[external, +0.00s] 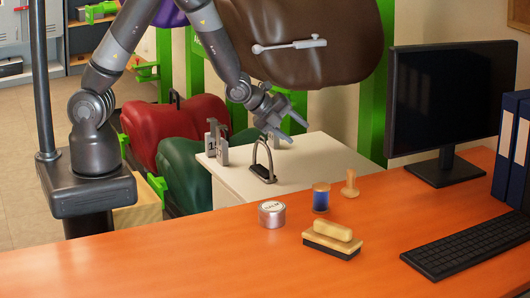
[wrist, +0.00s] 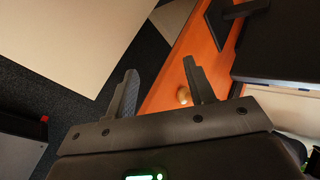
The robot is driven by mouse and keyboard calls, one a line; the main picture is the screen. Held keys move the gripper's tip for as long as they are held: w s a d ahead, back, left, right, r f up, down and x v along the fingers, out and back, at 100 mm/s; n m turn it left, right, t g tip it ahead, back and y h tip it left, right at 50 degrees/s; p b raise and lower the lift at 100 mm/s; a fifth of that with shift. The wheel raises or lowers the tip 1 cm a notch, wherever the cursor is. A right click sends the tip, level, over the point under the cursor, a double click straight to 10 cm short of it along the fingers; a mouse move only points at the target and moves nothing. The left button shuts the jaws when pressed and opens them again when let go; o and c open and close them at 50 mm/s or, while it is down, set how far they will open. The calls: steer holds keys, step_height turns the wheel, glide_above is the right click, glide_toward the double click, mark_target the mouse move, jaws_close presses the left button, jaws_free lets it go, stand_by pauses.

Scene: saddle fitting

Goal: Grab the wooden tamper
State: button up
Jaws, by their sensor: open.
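The wooden tamper (external: 350,184) is a small, light wood piece with a knob on top and a wider foot. It stands upright on the orange desk (external: 120,262), near its far edge. In the wrist view a small tan rounded thing, probably the tamper (wrist: 183,95), shows on the orange strip beside the right finger. My gripper (external: 296,131) is open and empty, above the white cabinet, to the left of the tamper and higher than it. Its two spread fingers also show in the wrist view (wrist: 160,72).
A stirrup (external: 263,163) and a metal holder (external: 217,142) are on the white cabinet (external: 312,162). A monitor (external: 452,100) and keyboard (external: 475,244) occupy the right.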

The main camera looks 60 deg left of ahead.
steer(key=w+d+f+m+t+h, duration=0.1)
steer(key=w+f+m+t, duration=0.1)
steer(key=w+f+m, duration=0.15)
steer(key=m+g+h, duration=0.1)
steer(key=m+h, duration=1)
steer(key=m, duration=0.9)
glide_toward(352, 183)
steer(key=shift+w+d+r, duration=0.1)
steer(key=shift+w+d, duration=0.05)
steer(key=shift+w, duration=0.35)
steer(key=shift+w+d+r, duration=0.15)
steer(key=shift+w+d, duration=0.05)
steer(key=shift+w, duration=0.3)
steer(key=x, duration=0.5)
steer(key=shift+w+d+r, duration=0.2)
steer(key=shift+r, duration=0.1)
jaws_close()
